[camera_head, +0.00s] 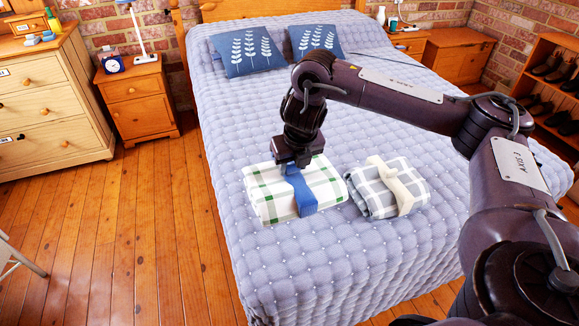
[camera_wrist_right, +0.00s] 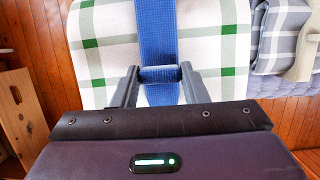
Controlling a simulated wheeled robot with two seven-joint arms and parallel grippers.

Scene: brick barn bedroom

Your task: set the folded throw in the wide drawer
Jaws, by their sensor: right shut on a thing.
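A folded white throw with green checks (camera_head: 268,192) lies on the bed, with a blue strap (camera_head: 303,193) around its middle. My right gripper (camera_head: 296,166) is over the throw and shut on the blue strap. In the right wrist view, the two fingers (camera_wrist_right: 158,74) pinch the strap, with the checked cloth (camera_wrist_right: 105,50) spread beyond them. A wide chest of drawers (camera_head: 45,105) stands at the left, its drawers appearing shut. My left gripper is not in view.
A grey checked folded throw with a cream strap (camera_head: 385,190) lies just right of the first. A nightstand (camera_head: 138,100) with a clock (camera_head: 112,64) and lamp stands between chest and bed. Pillows (camera_head: 248,52) lie at the head. The wooden floor (camera_head: 120,240) at left is mostly clear.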

